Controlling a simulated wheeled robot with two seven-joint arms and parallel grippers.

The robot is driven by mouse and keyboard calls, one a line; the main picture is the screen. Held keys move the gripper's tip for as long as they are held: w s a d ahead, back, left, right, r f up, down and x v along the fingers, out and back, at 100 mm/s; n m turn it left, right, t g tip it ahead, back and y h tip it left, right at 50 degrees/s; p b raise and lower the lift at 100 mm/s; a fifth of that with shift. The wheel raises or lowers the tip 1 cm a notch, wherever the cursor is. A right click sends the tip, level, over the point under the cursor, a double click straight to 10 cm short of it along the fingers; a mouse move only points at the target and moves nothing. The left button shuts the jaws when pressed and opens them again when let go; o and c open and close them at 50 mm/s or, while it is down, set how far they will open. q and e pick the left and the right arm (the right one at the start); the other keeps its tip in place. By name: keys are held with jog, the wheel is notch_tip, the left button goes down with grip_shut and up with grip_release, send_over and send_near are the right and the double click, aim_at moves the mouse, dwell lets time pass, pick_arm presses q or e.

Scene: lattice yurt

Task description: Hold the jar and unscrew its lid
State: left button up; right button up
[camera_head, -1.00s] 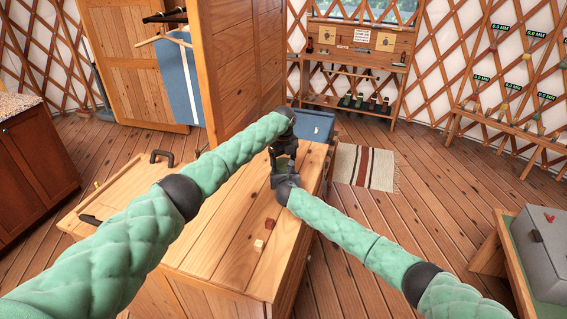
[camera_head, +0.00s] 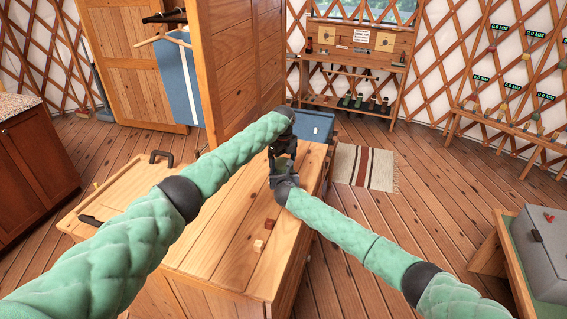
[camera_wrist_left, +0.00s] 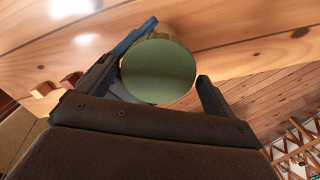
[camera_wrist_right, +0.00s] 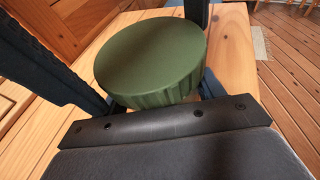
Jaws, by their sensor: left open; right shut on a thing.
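The jar's round green lid (camera_wrist_right: 150,50) with a ribbed side fills the middle of the right wrist view. It also shows as a smooth green disc in the left wrist view (camera_wrist_left: 158,70). My left gripper (camera_head: 283,152) is open above the jar. Its fingers stand on either side of the lid, with a visible gap on the right side in its own wrist view. My right gripper (camera_head: 278,170) is shut on the jar below the lid, over the wooden cabinet top.
The wooden cabinet top (camera_head: 222,242) carries a small red block (camera_head: 270,224) and a pale block (camera_head: 258,246). A dark handle-like object (camera_head: 90,220) lies at the left. A blue box (camera_head: 316,124) stands behind my grippers. The wooden wardrobe (camera_head: 238,70) is close beyond my left arm.

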pick_arm(q)
notch_tip(320, 180, up, 4)
jog(key=shift+r, duration=0.2)
jog(key=shift+c, duration=0.5)
pick_arm(e)
jog(key=shift+d+f, duration=0.1)
jog(key=shift+d, duration=0.05)
pick_arm(q)
notch_tip(320, 180, up, 2)
jog(key=shift+r+m, duration=0.1)
jog(key=shift+m, duration=1)
jog(key=shift+r+m, duration=0.45)
jog(key=shift+m, duration=0.05)
jog(key=shift+f, duration=3.95)
jog(key=shift+c, duration=0.2)
jog(key=c, duration=1)
jog(key=shift+o, duration=0.2)
jog(key=shift+d+r+n, duration=0.1)
jog(key=shift+n, duration=1.5)
pick_arm(e)
jog(key=shift+a, duration=0.2)
